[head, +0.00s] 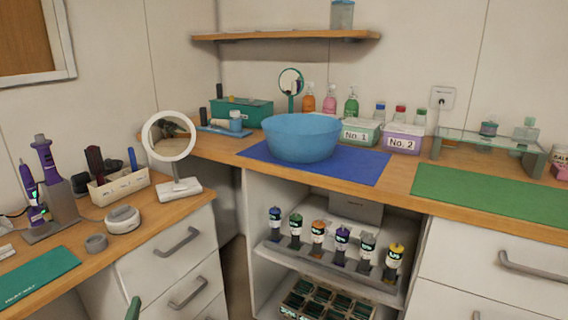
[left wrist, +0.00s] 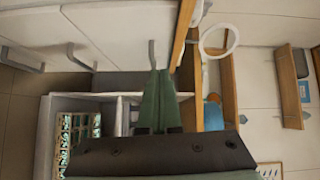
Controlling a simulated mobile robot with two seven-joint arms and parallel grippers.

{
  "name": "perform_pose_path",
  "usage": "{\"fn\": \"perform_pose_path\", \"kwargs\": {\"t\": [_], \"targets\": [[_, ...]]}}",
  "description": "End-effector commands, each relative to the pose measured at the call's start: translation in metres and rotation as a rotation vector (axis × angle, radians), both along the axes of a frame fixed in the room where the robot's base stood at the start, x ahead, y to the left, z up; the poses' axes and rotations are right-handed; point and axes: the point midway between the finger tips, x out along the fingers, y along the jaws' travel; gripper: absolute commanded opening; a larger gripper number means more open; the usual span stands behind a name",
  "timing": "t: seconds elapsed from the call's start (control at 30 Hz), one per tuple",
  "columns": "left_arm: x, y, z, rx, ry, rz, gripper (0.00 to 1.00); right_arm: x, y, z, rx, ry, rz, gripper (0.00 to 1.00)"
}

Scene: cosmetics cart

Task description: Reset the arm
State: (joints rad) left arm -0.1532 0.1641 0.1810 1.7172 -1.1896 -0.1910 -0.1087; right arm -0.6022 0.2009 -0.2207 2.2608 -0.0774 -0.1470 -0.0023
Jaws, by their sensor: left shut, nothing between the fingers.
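The green fingertip of my left gripper (head: 134,309) shows at the bottom edge of the head view, in front of the left drawers. In the left wrist view both green fingers of my left gripper (left wrist: 158,74) lie together, shut with nothing between them. They hang in the air and touch nothing that I can see. My right gripper is in neither view.
A blue bowl (head: 302,138) stands on a blue mat (head: 352,171). A ring mirror (head: 168,136) stands at the left counter's corner. Drawer handles (head: 179,241) stick out near my left gripper. An open shelf (head: 268,262) holds several tubes.

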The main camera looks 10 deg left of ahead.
Motion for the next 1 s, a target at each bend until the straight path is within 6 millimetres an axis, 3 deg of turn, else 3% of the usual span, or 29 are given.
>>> {"fn": "perform_pose_path", "kwargs": {"t": [0.17, 0.3, 0.6, 0.67, 1.0], "targets": [[-0.026, -0.077, -0.003, -0.34, -0.039, -0.163, 0.0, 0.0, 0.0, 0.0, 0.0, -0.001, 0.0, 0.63], [-0.058, -0.146, 0.001, -0.691, -0.041, -0.293, 0.0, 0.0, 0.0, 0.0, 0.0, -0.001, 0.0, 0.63], [-0.129, -0.255, 0.036, -1.368, 0.019, -0.453, 0.0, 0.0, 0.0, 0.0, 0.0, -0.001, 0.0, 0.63], [-0.131, -0.256, 0.047, -1.401, 0.045, -0.426, 0.0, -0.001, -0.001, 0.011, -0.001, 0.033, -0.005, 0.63], [-0.153, -0.245, 0.044, -1.436, 0.237, -0.197, 0.0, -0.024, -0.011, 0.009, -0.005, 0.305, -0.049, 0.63]]}}
